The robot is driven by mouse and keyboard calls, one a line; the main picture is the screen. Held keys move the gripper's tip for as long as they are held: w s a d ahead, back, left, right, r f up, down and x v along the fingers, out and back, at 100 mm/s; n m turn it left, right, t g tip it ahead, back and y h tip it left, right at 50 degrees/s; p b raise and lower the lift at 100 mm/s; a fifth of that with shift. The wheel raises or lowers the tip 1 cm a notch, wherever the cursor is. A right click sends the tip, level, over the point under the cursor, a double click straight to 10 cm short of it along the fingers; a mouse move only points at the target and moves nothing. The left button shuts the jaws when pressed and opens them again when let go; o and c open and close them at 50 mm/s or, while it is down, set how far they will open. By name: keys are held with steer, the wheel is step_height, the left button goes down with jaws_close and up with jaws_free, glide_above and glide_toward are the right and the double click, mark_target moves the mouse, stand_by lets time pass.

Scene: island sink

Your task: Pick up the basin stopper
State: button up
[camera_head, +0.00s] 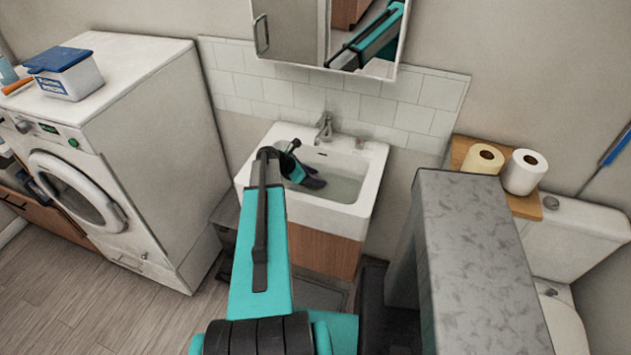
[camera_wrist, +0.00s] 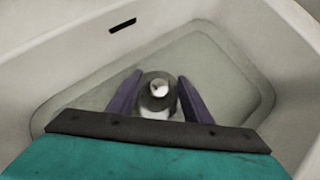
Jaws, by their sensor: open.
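The basin stopper (camera_wrist: 158,92) shows in the wrist view as a round grey piece with a bright knob on top, on the floor of the basin (camera_wrist: 215,62). My gripper (camera_wrist: 158,85) is open, with one dark finger on each side of the stopper. I cannot tell whether the fingers touch it. In the head view my gripper (camera_head: 314,182) reaches down inside the white basin (camera_head: 366,172), and the stopper is hidden there behind the gripper and arm.
A tap (camera_head: 324,127) stands at the basin's back edge, below a mirror cabinet (camera_head: 290,30). The basin walls enclose my gripper. A grey speckled partition (camera_head: 475,255) stands at the right, near toilet rolls (camera_head: 523,172). A washing machine (camera_head: 120,140) stands at the left.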

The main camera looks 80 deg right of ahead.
steer(key=c, duration=1.1)
steer(key=shift+c, duration=0.2)
steer(key=shift+r+b, duration=1.45)
steer(key=shift+r, duration=3.55)
